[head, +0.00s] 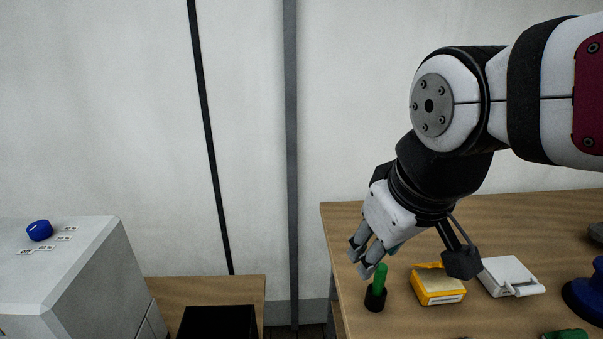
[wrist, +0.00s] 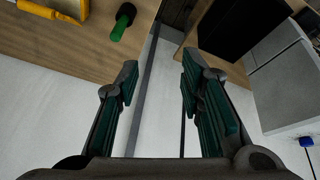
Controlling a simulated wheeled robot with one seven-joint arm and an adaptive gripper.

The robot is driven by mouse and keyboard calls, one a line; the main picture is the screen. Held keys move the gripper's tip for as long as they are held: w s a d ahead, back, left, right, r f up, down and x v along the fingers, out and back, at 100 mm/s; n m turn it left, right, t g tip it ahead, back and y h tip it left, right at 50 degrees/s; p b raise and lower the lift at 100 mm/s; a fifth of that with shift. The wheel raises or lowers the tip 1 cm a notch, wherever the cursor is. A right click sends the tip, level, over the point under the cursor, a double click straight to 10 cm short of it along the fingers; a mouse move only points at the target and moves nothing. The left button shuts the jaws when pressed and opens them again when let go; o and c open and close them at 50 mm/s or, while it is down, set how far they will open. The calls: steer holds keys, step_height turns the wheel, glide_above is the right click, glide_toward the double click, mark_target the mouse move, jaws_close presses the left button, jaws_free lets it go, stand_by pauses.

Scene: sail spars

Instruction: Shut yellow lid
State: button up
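A small yellow box (head: 437,288) with a pale label on its front stands on the right-hand wooden table. Its yellow lid (head: 428,266) is at the top; I cannot tell how far it is open. Part of the box also shows at the top left of the wrist view (wrist: 66,12), cut off by the frame edge. My gripper (head: 363,260) is above the table's left part, left of the box and apart from it. In the wrist view my gripper (wrist: 158,82) has its fingers spread with nothing between them.
A green peg in a black holder (head: 375,299) stands just below my gripper, left of the box. A white box (head: 512,276) stands right of it, with a blue object (head: 585,292) further right. A grey cabinet (head: 70,275) with a blue knob (head: 39,230) is at left.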

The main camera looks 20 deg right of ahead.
steer(key=w+d+f+n+g+p, duration=0.15)
steer(key=w+d+n+p, duration=0.3)
steer(key=d, duration=0.45)
steer(key=w+d+f+n+g+p, duration=0.1)
steer(key=w+d+f+n+p, duration=0.15)
steer(key=d+n+p, duration=0.55)
steer(key=s+d+f+n, duration=0.1)
steer(key=s+d+f, duration=0.1)
steer(key=d+f, duration=0.6)
steer(key=f+b, duration=0.1)
steer(key=b, duration=0.1)
steer(key=w+d+f+b, duration=0.1)
steer(key=f+b, duration=0.1)
steer(key=w+d+f+b, duration=0.1)
steer(key=f+b, duration=0.1)
steer(key=shift+f, duration=0.25)
steer(key=shift+s+r, duration=0.2)
jaws_close()
